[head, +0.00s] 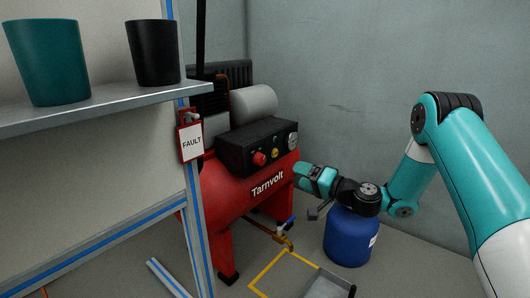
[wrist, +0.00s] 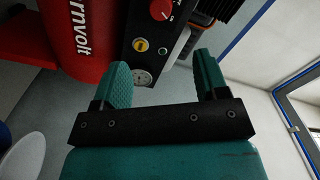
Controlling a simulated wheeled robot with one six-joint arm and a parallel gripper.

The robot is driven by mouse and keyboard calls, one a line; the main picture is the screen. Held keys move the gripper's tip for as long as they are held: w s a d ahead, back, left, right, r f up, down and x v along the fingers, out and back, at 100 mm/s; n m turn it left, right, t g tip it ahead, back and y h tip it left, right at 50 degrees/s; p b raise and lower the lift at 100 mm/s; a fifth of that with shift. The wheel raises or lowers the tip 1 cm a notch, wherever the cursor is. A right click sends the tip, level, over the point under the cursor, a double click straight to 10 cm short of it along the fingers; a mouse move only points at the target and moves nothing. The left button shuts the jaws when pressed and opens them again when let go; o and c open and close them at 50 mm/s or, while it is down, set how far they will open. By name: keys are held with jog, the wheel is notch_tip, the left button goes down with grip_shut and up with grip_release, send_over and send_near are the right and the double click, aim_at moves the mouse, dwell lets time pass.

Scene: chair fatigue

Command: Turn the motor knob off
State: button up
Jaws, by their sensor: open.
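The red motor knob (head: 259,158) sits on the black control panel (head: 235,150) of the red Tarnvolt compressor (head: 225,190). In the wrist view the knob (wrist: 161,8) is at the top edge, partly cut off, with small markings beside it. My gripper (head: 299,172) is in front of the panel's right end, to the right of the knob and apart from it. In the wrist view its two teal fingers (wrist: 163,75) are spread and empty. The knob lies beyond the fingertips. Its exact setting is too small to tell.
A yellow button (head: 275,153) and a round gauge (head: 293,141) are right of the knob. A red FAULT tag (head: 191,141) hangs at the shelf post. A shelf (head: 100,106) with two cups stands left. A blue container (head: 348,236) stands below my arm.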

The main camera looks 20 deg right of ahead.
aim_at(263, 161)
jog(key=b+x, duration=0.3)
jog(key=x, duration=0.9)
jog(key=shift+w+a+f, duration=0.1)
jog(key=shift+w+a, duration=0.15)
jog(key=shift+w, duration=0.05)
jog(key=shift+x, duration=0.8)
jog(key=shift+c, duration=0.4)
jog(key=c, duration=0.8)
jog(key=shift+c, duration=0.2)
